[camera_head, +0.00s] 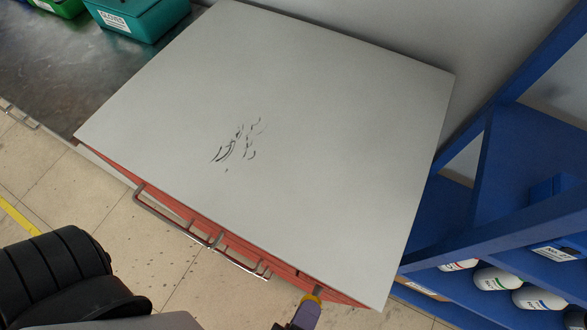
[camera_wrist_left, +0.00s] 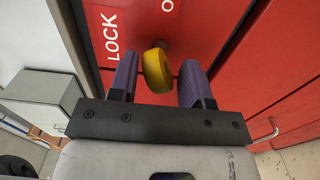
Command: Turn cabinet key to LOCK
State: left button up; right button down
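The yellow cabinet key (camera_wrist_left: 156,72) sticks out of the red cabinet front in the left wrist view. White lettering "LOCK" (camera_wrist_left: 110,35) is on the red panel to its left, and part of another label shows at the top. My left gripper (camera_wrist_left: 158,82) has its two purple fingers apart, one on each side of the key. Small gaps show between the fingers and the key, so the gripper looks open around it. In the head view the left gripper (camera_head: 307,312) is at the bottom edge, by the yellow key (camera_head: 315,297). My right gripper is not seen.
The cabinet's grey top (camera_head: 300,140) is bare apart from dark scuffs. Metal handles (camera_head: 205,236) stick out of its red front. A blue shelf (camera_head: 520,170) with white bottles stands close on the right. A teal bin (camera_head: 140,15) sits on the metal table at top left.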

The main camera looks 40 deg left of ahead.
pick_arm(q)
jog(key=p+v, duration=0.2)
jog(key=v, duration=1)
jog(key=w+r+m+g+h+p, duration=0.1)
jog(key=w+r+m+h+p, duration=0.6)
jog(key=r+p, duration=0.25)
jog(key=w+r+m+g+h+p, duration=0.2)
jog(key=w+r+m+h+p, duration=0.35)
jog(key=r+m+p, duration=0.4)
jog(key=w+a+r+m+g+y+p, duration=0.1)
jog(key=a+r+m+g+y+p, duration=0.1)
jog(key=a+p, duration=0.7)
jog(key=w+a+r+m+g+y+p, duration=0.2)
jog(key=a+r+g+p, duration=0.5)
jog(key=p, duration=0.5)
jog(key=shift+a+r+m+y, duration=0.55)
jog(key=shift+a+m+y, duration=0.35)
jog(key=shift+m, duration=0.35)
